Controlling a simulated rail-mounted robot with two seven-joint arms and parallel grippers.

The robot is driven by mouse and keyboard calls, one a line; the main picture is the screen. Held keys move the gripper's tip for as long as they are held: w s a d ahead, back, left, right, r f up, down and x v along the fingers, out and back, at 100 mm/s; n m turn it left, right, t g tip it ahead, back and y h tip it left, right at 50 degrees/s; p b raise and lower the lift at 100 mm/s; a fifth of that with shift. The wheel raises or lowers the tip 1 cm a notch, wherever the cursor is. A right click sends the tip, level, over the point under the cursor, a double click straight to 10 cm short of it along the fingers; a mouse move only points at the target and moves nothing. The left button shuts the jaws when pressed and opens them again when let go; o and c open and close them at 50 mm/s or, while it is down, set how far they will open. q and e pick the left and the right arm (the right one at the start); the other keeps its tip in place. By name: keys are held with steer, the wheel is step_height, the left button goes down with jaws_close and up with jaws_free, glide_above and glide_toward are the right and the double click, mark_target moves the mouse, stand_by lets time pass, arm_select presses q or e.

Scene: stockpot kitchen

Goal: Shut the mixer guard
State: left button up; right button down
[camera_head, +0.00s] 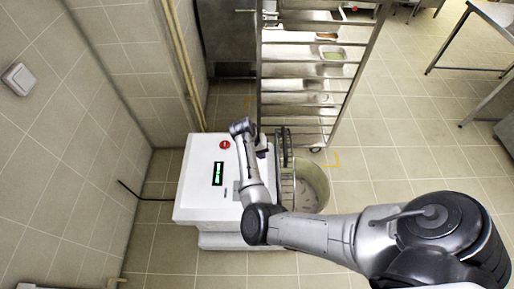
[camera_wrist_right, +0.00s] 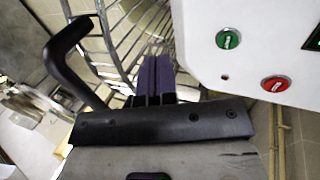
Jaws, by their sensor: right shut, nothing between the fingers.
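The white mixer (camera_head: 200,190) stands left of centre in the head view. Its wire guard (camera_head: 287,192) is at the mixer's right side, and the open inside of the steel bowl (camera_head: 318,185) shows to its right. The guard's black handle (camera_head: 285,150) is near its far end. My right gripper (camera_head: 263,152) is beside the mixer's top, partly hidden by my wrist. In the right wrist view its purple fingers (camera_wrist_right: 152,82) are shut and empty. The black handle (camera_wrist_right: 72,50) is left of them, with the wire bars (camera_wrist_right: 115,35) behind. My left gripper is out of view.
A tall tray rack (camera_head: 310,85) stands behind the bowl. A tiled wall (camera_head: 60,130) is at left.

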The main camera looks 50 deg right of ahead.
steer(key=shift+s+d+f+p, duration=0.1)
steer(key=shift+s+d+f, duration=0.15)
steer(key=shift+s+d, duration=0.3)
steer(key=shift+s+d+f+p, duration=0.2)
steer(key=shift+s+d, duration=0.2)
steer(key=shift+s, duration=0.3)
steer(key=shift+s+d+f+p, duration=0.1)
steer(key=shift+s+d+f, duration=0.15)
steer(key=shift+s+d, duration=0.3)
steer(key=shift+s+a, duration=0.1)
